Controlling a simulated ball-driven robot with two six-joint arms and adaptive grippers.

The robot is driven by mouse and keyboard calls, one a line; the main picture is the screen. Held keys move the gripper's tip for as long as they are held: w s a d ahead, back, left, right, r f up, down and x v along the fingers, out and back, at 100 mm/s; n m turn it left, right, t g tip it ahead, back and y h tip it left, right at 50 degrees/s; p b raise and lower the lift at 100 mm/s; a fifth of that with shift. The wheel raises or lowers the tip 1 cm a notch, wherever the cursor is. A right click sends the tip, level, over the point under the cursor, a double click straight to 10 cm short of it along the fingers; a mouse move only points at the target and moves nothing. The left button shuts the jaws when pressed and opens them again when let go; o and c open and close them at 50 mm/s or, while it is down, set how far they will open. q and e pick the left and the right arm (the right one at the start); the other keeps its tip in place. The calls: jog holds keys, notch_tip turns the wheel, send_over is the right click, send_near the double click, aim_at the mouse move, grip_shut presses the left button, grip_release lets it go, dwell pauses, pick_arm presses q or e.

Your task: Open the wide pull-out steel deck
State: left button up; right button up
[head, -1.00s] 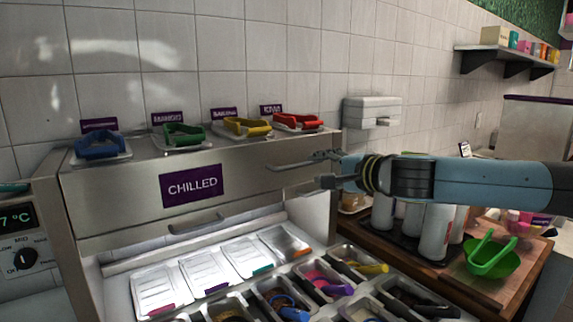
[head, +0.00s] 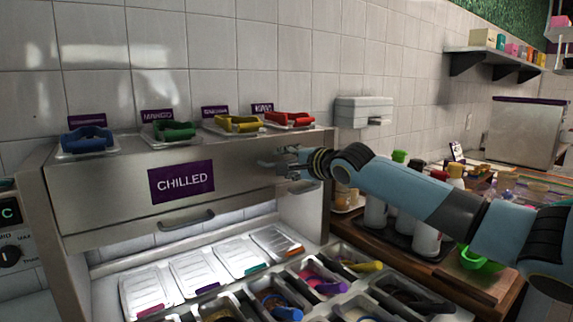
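A wide steel panel (head: 100,205) with a purple CHILLED sign (head: 181,182) fronts the counter unit. Its bar handle (head: 186,221) is at the lower edge, and the panel looks closed. I cannot tell for certain whether this is the deck. My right gripper (head: 285,163) is at the panel's right end, well right of the handle. Its fingers look apart and empty. I cannot tell whether they touch the steel. My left gripper is out of view.
Coloured tongs (head: 174,130) rest on dishes on top of the unit. Below are lidded pans (head: 200,270) and open topping tubs (head: 272,298). Bottles (head: 427,238) and a green bowl (head: 482,262) stand under my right arm. A paper dispenser (head: 362,108) hangs on the wall.

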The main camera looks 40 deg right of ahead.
grip_shut()
jog(key=shift+f, duration=0.1)
dwell(0.5)
